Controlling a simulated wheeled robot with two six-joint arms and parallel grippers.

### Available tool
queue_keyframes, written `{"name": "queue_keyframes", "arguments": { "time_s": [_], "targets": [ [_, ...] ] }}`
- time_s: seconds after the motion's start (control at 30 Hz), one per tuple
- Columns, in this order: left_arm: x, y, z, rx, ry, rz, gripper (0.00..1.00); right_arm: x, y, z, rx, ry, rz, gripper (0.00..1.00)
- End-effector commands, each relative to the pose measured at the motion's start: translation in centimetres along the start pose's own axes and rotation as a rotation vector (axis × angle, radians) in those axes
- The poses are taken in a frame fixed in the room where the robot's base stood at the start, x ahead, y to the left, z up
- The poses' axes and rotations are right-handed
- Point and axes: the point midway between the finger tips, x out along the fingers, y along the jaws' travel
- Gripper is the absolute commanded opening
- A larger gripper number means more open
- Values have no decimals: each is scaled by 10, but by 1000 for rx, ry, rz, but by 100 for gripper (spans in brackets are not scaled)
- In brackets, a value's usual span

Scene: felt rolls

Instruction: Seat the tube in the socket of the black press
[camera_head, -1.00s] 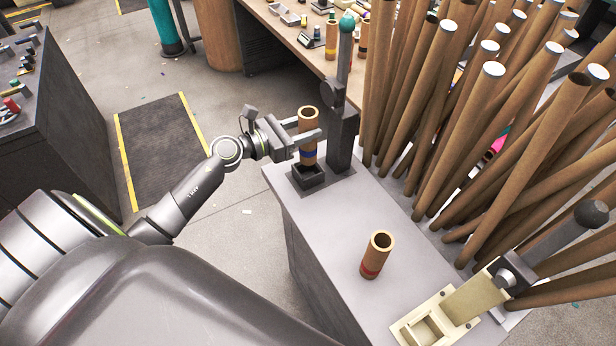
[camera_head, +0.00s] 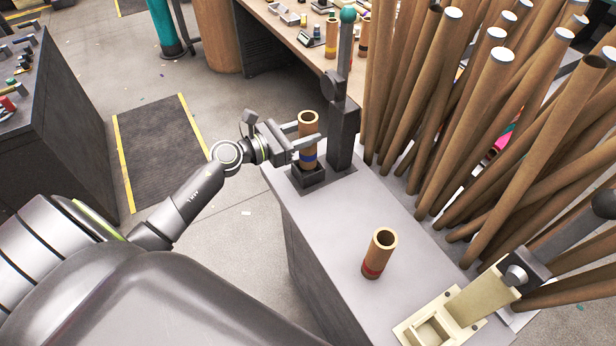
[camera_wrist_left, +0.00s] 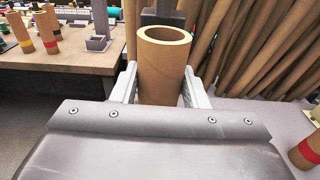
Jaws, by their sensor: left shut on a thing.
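A brown cardboard tube (camera_head: 308,128) with a blue band stands upright between the fingers of my left gripper (camera_head: 307,146), which is shut on it. The tube also shows in the left wrist view (camera_wrist_left: 163,70), between both fingers (camera_wrist_left: 162,88). Its lower end is at the square socket of the black press (camera_head: 343,138). The socket's rim (camera_head: 312,181) shows around the tube's foot, but I cannot tell how deep the tube sits. The press lever with its teal knob (camera_head: 347,15) stands upright. My right gripper is not in view.
A second tube with a red band (camera_head: 379,253) stands on the grey bench (camera_head: 335,222). A cream press (camera_head: 442,320) is at the bench's front right. Many long brown tubes (camera_head: 480,130) lean close behind the bench on the right.

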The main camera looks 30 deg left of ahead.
Motion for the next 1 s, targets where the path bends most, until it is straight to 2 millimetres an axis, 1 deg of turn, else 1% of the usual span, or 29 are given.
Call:
{"name": "queue_keyframes", "arguments": {
  "time_s": [0.3,1.0],
  "targets": [
    [0,0,0,0,-1,0,0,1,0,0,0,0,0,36],
    [1,0,-9,0,-1,0,0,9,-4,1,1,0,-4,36]
  ]
}}
